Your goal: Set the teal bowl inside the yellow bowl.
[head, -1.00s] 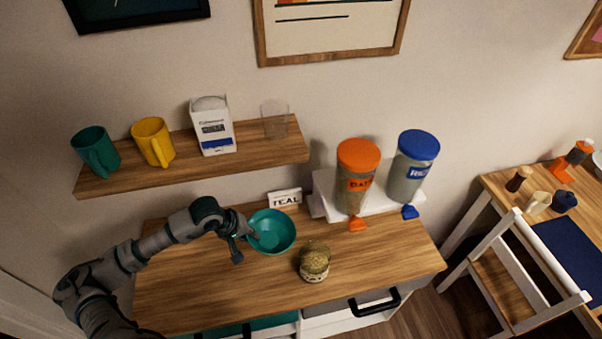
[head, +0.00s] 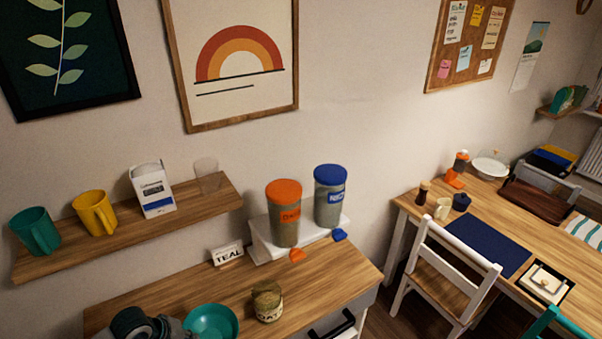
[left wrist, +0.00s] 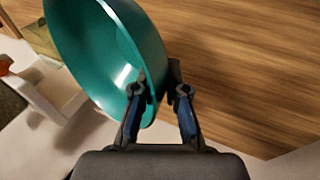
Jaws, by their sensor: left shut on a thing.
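The teal bowl (head: 211,321) shows at the bottom edge of the head view, over the wooden cabinet top, partly cut off. In the left wrist view the bowl (left wrist: 95,45) is large and tilted, and its rim lies between my left fingers. My left gripper (left wrist: 160,90) is shut on that rim. In the head view only part of my left arm shows beside the bowl. I cannot tell the bowl's exact height over the top. No yellow bowl is in view. My right gripper is not in view.
Orange-lidded (head: 284,215) and blue-lidded (head: 330,195) canisters stand on a white stand. A shelf (head: 130,225) holds mugs. A desk (head: 400,205) and white chair (head: 445,270) are at right.

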